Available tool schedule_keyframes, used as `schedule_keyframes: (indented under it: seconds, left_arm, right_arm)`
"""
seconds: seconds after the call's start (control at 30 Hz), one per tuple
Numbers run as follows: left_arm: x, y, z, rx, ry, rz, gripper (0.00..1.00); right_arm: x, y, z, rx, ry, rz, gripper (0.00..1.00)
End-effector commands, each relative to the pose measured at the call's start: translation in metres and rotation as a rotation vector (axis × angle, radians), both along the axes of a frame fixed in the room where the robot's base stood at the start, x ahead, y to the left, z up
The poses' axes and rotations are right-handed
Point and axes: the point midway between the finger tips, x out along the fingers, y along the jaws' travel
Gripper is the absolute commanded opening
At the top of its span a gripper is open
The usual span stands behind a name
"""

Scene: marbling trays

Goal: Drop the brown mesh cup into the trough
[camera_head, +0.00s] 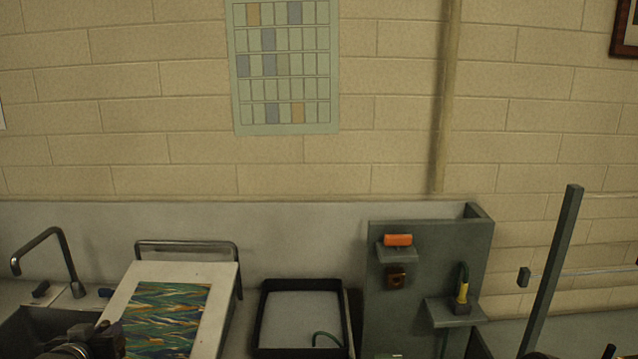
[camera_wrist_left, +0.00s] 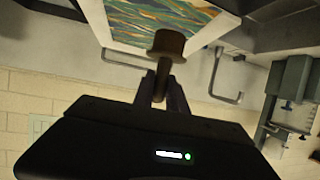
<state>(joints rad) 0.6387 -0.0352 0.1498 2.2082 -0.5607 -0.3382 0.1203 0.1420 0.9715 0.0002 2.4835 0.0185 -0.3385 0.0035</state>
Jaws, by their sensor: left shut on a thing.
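My left gripper (camera_wrist_left: 163,80) is shut on the brown mesh cup (camera_wrist_left: 168,44), which sticks out past the fingertips in the left wrist view. The cup is a small brown cylinder with a wider rim; its mesh is too small to make out. In the head view my left gripper (camera_head: 100,338) is a dark shape at the lower left, beside the slanted board, and I cannot make out the cup there. A black-rimmed tray (camera_head: 264,306) with a pale grey inside, which looks like the trough, stands right of the board. My right gripper is not in view.
A slanted white board (camera_head: 226,297) carries a marbled sheet (camera_head: 165,315). A sink tap (camera_head: 62,258) stands at the left. Right of the tray, a grey upright panel (camera_head: 425,260) has small shelves with an orange block (camera_head: 398,240). A dark post (camera_head: 552,265) leans further right.

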Motion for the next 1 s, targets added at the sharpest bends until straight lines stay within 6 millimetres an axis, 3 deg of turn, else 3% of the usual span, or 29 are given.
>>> schedule_keyframes:
  seconds: [0.33, 0.77, 0.8, 1.0]
  left_arm:
    - [0.0, 0.0, -0.043, -0.001, 0.001, 0.001, 0.0]
    - [0.0, 0.0, -0.048, -0.001, 0.0, 0.0, 0.0]
    - [0.0, 0.0, -0.048, -0.001, 0.0, 0.0, 0.19]
    - [0.0, 0.0, -0.048, -0.001, 0.0, 0.0, 0.35]
  right_arm:
    - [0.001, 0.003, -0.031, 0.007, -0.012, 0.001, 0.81]
    - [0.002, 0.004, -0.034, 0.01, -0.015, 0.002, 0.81]
    - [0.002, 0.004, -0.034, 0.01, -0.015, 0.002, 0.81]
    - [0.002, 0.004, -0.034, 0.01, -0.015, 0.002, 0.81]
